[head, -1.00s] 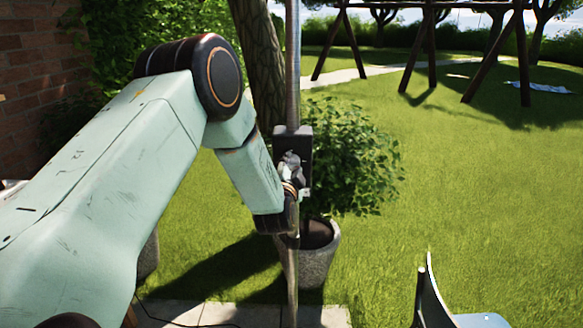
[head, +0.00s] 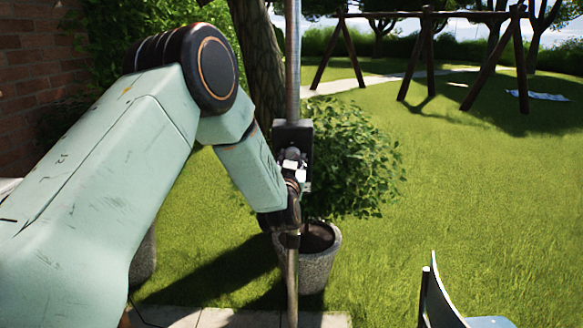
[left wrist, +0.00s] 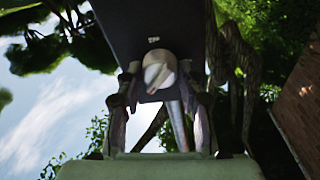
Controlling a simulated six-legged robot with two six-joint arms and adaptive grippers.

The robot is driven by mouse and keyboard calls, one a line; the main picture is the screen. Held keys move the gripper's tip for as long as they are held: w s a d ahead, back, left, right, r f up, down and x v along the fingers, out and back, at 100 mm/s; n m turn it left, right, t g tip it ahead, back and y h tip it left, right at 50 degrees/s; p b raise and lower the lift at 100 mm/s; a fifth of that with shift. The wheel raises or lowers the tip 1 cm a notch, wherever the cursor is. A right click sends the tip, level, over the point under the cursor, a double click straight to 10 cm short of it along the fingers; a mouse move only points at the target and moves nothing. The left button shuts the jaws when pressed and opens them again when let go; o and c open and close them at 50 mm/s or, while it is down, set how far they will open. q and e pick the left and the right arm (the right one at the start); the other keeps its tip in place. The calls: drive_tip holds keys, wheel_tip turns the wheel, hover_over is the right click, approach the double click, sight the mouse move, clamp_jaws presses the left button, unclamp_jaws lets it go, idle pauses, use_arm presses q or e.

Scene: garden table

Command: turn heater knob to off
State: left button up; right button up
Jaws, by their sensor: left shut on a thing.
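The heater's dark control box (head: 293,134) sits on a vertical metal pole (head: 292,60). In the left wrist view the box (left wrist: 150,25) fills the top middle. A pale rounded knob (left wrist: 160,72) sticks out of its lower face. My left gripper (head: 292,168) is at the front of the box in the head view. In the left wrist view its fingers (left wrist: 159,84) stand on both sides of the knob, shut on it. The gripper hides the knob in the head view, and its exact setting cannot be read. My right gripper is not in view.
A potted bush (head: 345,165) stands right behind the pole, in a grey pot (head: 316,268). A chair (head: 440,300) is at the bottom right. A brick wall (head: 35,75) is at the left. The lawn on the right is open.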

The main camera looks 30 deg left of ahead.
use_arm(q)
drive_tip(key=shift+d+f+n+g+y+b, duration=0.1)
drive_tip(key=shift+n+y+b, duration=0.1)
drive_tip(key=shift+n+b, duration=1)
drive_tip(key=shift+a+f+n+g+y+b, duration=0.15)
drive_tip(key=shift+n+b, duration=0.4)
drive_tip(key=shift+n, duration=1.25)
drive_tip(key=shift+d+f+n+g+y+b, duration=0.2)
drive_tip(key=shift+n+b, duration=0.7)
drive_tip(key=shift+n, duration=0.6)
drive_tip(key=shift+r, duration=0.15)
drive_tip(key=o, duration=1.2)
drive_tip(key=shift+w, duration=0.2)
drive_tip(key=shift+r, duration=0.1)
drive_tip(key=shift+s+t, duration=0.2)
drive_tip(key=shift+t, duration=0.05)
